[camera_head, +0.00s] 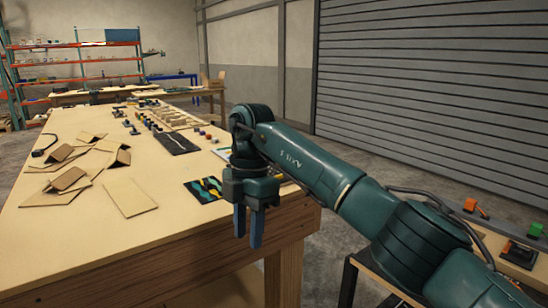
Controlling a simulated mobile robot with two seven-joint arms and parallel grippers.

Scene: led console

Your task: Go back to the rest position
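My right gripper (249,226) hangs over the right front edge of the wooden table (60,238), with its two blue fingers pointing down. The fingers are apart and nothing shows between them, so it is open and empty. My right arm comes in from the lower right and hides part of the table's right edge. My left gripper is not in view. A dark card with teal and yellow shapes (205,190) lies on the table just left of the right gripper.
Several cardboard pieces (130,197) lie on the table's left side. A dark mat (177,142) and small coloured parts lie farther back. A side stand at lower right bears an orange and a green block (535,230). A shutter (430,80) closes the right side. The table's front is bare.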

